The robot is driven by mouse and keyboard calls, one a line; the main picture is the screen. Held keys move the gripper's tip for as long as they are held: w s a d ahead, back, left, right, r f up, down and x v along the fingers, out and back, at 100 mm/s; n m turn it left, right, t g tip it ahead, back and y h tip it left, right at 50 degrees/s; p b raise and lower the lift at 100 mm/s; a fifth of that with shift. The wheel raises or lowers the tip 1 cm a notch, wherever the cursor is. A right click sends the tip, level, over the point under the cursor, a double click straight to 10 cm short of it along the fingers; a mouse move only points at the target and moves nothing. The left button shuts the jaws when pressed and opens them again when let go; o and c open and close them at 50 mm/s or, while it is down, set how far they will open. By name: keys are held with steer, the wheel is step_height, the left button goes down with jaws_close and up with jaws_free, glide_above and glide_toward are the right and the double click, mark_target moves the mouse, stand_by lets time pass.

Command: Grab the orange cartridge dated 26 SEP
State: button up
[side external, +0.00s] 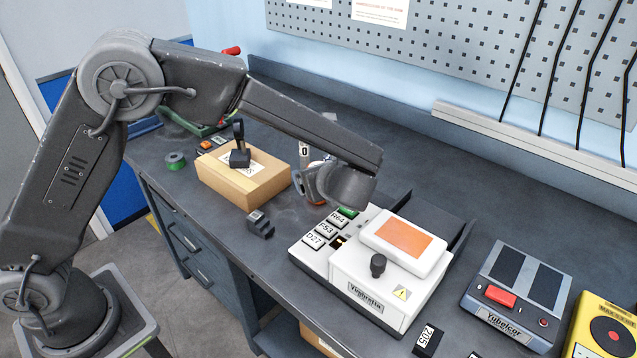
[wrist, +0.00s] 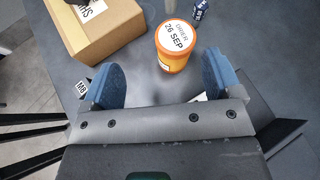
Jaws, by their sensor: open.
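The orange cartridge (wrist: 173,60) stands on the bench in the wrist view. Its white lid reads "DRIER 26 SEP". My gripper (wrist: 162,78) is open, with a blue pad on each side. The cartridge lies just beyond the pads, slightly right of the middle between them, and nothing is held. In the side view my gripper (side external: 318,188) is low over the bench, behind the white device. There the cartridge is mostly hidden by my gripper, with only a bit of orange showing.
A cardboard box (side external: 265,186) stands left of my gripper, with a black-handled thing on it. A white device (side external: 385,285) with an orange screen stands close on the right. A small dark block (side external: 261,224) sits in front. A dark blue labelled item (wrist: 200,8) stands beyond the cartridge.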

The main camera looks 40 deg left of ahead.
steer(key=shift+w+a+f+m+t, duration=0.15)
steer(key=shift+w+a+f+m, duration=0.2)
steer(key=shift+w+a+f, duration=0.5)
steer(key=shift+w+a+f+m+t, duration=0.2)
steer(key=shift+w+a+f+m, duration=0.1)
steer(key=shift+w+a+f, duration=0.5)
steer(key=shift+w+a+f+m+t, duration=0.15)
steer(key=shift+w+a+f+m, duration=0.25)
steer(key=shift+w+f, duration=0.45)
steer(key=shift+s+f+y, duration=0.2)
steer(key=shift+y, duration=0.1)
steer(key=shift+c, duration=0.3)
steer(key=c, duration=1)
steer(key=shift+r, duration=0.1)
